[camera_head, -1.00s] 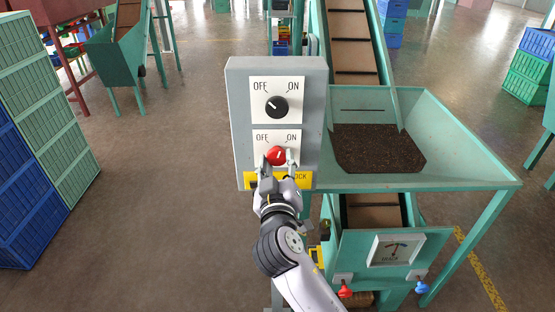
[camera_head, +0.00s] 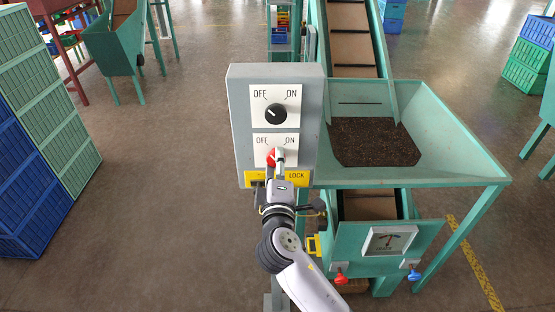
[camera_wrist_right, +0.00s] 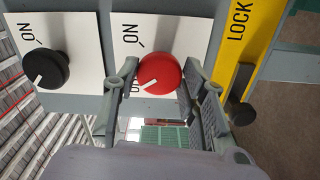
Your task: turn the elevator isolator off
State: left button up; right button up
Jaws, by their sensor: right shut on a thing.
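A grey control box (camera_head: 233,130) carries two rotary knobs, each between OFF and ON marks. The lower red knob (camera_head: 271,158) is partly hidden by my right gripper (camera_head: 277,164). In the right wrist view the red knob (camera_wrist_right: 162,72) sits between the two fingers of my right gripper (camera_wrist_right: 160,88), which is shut on it. Its white pointer is turned toward the partly covered OFF mark. The upper black knob (camera_head: 276,113) points to the OFF side. A yellow LOCK plate (camera_head: 294,178) with a black knob (camera_wrist_right: 242,112) lies below the red knob. My left gripper is not in view.
A green hopper (camera_head: 450,165) with dark grains (camera_head: 372,142) stands right of the box, below an inclined conveyor (camera_head: 352,55). A gauge (camera_head: 389,240) sits low on the machine. Stacked crates (camera_head: 60,150) stand at the left. The floor between is clear.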

jog(key=shift+r+n+p, duration=0.1)
jog(key=shift+n+p, duration=0.35)
jog(key=shift+n, duration=0.45)
jog(key=o, duration=1.2)
jog(key=shift+s, duration=0.15)
jog(key=s, duration=1.1)
jog(key=shift+s, duration=0.4)
